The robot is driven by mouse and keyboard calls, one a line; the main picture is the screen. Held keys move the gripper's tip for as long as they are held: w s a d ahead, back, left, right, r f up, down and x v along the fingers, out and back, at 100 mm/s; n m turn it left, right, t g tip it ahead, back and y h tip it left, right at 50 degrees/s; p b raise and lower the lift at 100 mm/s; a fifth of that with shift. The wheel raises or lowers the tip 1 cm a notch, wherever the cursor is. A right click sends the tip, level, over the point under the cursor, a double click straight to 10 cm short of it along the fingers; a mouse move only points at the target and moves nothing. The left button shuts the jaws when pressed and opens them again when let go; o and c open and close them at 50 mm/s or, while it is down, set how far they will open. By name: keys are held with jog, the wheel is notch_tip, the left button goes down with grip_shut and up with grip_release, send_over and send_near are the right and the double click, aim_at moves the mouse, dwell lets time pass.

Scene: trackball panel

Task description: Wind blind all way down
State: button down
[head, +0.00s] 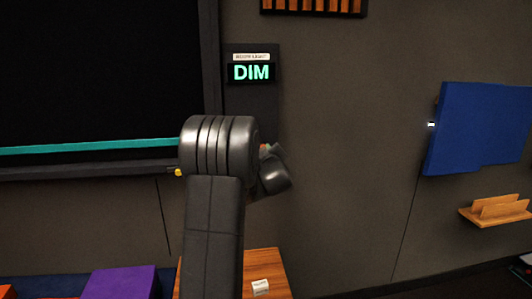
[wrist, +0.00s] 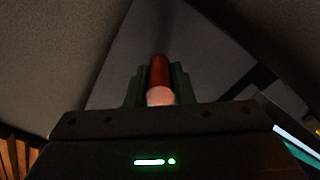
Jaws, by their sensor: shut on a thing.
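The blind (head: 100,70) is a large black sheet at the left of the head view. Its teal bottom bar (head: 90,146) lies a little above the dark lower frame (head: 90,171), with a narrow dark strip between. A dark wall panel (head: 250,110) beside it has a lit display reading DIM (head: 251,73). In the wrist view my gripper (wrist: 159,78) is shut on a reddish-brown cylindrical handle (wrist: 160,70) with a pale pink end, between its green fingers. In the head view my arm hides most of the gripper and the handle's mount.
A blue wall panel (head: 475,128) and a wooden shelf (head: 497,212) are at the right. A purple block (head: 120,283) and a wooden surface (head: 268,267) stand low in front. A slatted wooden piece (head: 313,6) hangs above. The wall between is bare.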

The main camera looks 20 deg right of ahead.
jog(key=shift+f, duration=0.1)
jog(key=c, duration=1.3)
grip_release()
jog(key=shift+o, duration=0.2)
jog(key=b+v, duration=0.1)
jog(key=v, duration=1.3)
jog(key=shift+w, duration=0.15)
jog(key=p+x, duration=0.1)
jog(key=x, duration=1.2)
jog(key=shift+w+d, duration=0.1)
jog(key=shift+w, duration=0.2)
jog(key=shift+w, duration=0.1)
jog(key=shift+s+d+r+n, duration=0.2)
jog(key=shift+d+r+n, duration=0.3)
jog(key=shift+n, duration=0.5)
